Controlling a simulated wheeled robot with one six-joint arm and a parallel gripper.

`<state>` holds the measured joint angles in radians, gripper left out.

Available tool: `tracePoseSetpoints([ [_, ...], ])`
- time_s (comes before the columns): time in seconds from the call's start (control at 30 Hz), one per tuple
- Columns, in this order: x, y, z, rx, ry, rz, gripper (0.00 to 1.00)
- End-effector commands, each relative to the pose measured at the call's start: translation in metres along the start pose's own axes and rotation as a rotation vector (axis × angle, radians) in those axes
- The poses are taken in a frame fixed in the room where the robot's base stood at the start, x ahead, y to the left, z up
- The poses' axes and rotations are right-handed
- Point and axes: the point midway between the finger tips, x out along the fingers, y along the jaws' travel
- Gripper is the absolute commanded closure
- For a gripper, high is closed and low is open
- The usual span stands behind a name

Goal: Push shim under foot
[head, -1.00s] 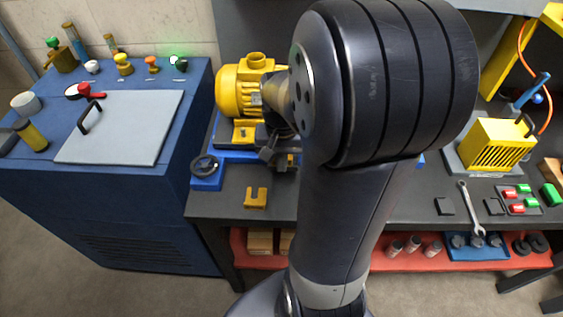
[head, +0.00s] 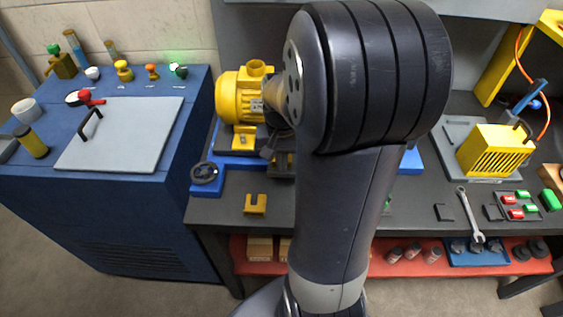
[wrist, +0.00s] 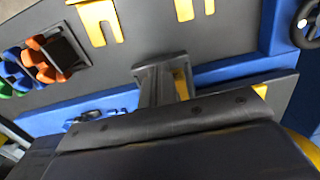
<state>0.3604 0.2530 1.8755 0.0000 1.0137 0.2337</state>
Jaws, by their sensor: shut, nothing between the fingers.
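A yellow U-shaped shim (head: 255,205) lies flat on the dark bench near its front edge, its slot facing the motor. The yellow motor (head: 238,97) stands behind it on a blue base, with a yellow foot (head: 242,140) at its front; the shim is apart from it. In the wrist view a yellow slotted shim (wrist: 98,20) lies at the top, with another yellow piece (wrist: 208,6) to its right, partly cut off. My gripper (wrist: 162,78) is shut and empty, low over the blue base's edge. In the head view my arm hides most of it.
A black handwheel (head: 204,172) on a blue block stands left of the shim; it also shows in the wrist view (wrist: 308,24). To the right are a yellow slatted box (head: 495,150), a wrench (head: 470,215) and a tray of coloured pieces (head: 517,206). Bare bench surrounds the shim.

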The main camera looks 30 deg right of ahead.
Motion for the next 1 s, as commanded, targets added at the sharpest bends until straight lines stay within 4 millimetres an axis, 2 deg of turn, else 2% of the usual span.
tracePoseSetpoints([
  [1.0, 0.000, 0.001, -0.015, 0.000, 0.000, 0.000, 1.00],
])
